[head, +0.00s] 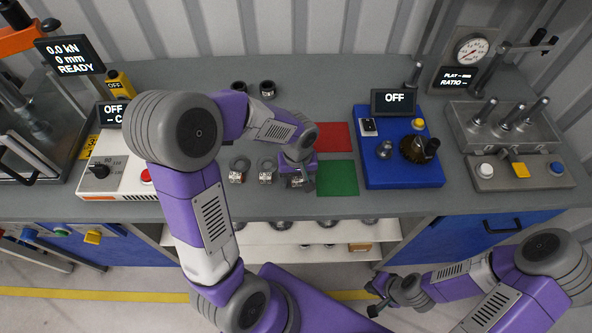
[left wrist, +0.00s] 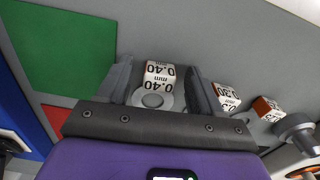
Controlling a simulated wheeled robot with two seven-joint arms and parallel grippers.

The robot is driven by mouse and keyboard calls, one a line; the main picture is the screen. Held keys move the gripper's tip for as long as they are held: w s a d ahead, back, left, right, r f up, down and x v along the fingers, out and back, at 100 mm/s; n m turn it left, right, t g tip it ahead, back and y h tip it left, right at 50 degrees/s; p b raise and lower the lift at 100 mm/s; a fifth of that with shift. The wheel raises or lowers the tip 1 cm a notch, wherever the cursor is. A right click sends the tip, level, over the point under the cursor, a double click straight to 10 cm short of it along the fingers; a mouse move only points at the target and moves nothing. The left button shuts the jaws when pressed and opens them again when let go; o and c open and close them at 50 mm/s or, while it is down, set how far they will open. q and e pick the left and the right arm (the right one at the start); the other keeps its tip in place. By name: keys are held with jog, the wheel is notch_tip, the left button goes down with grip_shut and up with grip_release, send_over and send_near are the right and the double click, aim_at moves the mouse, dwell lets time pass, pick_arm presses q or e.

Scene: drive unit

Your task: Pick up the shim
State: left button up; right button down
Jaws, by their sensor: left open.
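A shim marked 0.40 mm (left wrist: 158,75), a grey ring with a white label block, lies on the bench between the fingers of my left gripper (left wrist: 160,88). The fingers are open, one on each side of it; I cannot tell whether either touches it. In the head view my left gripper (head: 303,180) is low over the bench, left of the green square, and mostly hides this shim. A shim marked 0.30 (left wrist: 226,97) lies beside the right finger, and another with a red-brown block (left wrist: 267,108) lies further right. My right gripper (head: 380,296) is in front of the bench, apparently open and empty.
A green square (head: 338,178) and a red square (head: 335,136) are on the bench. A blue unit (head: 400,175) stands to their right, a white control box (head: 118,178) to the left. Two dark rings (head: 267,88) sit behind. A shelf (head: 290,233) is below.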

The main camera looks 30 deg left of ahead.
pick_arm(q)
jog(key=c, duration=1.1)
